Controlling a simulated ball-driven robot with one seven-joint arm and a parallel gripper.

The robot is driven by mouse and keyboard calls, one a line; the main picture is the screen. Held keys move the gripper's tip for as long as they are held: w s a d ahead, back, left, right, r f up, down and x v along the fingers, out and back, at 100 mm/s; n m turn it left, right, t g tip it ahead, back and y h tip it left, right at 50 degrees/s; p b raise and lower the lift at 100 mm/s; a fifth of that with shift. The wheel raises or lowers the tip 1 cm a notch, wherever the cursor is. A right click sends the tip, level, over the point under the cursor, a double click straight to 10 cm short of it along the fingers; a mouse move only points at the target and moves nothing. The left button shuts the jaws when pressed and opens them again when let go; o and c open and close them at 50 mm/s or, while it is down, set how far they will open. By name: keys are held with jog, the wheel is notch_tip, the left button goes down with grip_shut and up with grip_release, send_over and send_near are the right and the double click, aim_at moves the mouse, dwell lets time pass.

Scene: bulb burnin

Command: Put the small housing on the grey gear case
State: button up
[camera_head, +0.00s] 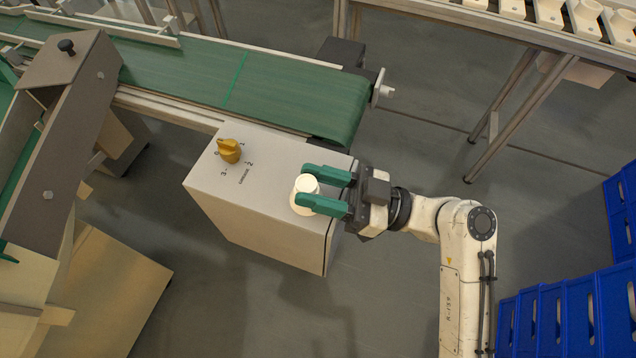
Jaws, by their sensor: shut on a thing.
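The small housing (306,186) is a cream round piece with a narrower top and a wider base. It is between the green fingers of my gripper (322,190), which is shut on it. The grey gear case (262,218) is a light grey box below the belt's end. The housing shows over the right part of its top face; I cannot tell whether its base touches that face. My gripper reaches in from the right. The fingers hide parts of the housing's sides.
A yellow knob (229,151) with number marks stands on the case's top at the left. A green conveyor belt (290,92) runs behind the case. A rack (490,22) with several cream parts is at upper right. Blue crates (566,312) stand at lower right.

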jog(key=shift+f, duration=0.15)
jog(key=o, duration=1.1)
jog(key=shift+r, duration=0.2)
jog(key=b+v, duration=0.1)
jog(key=v, duration=1.1)
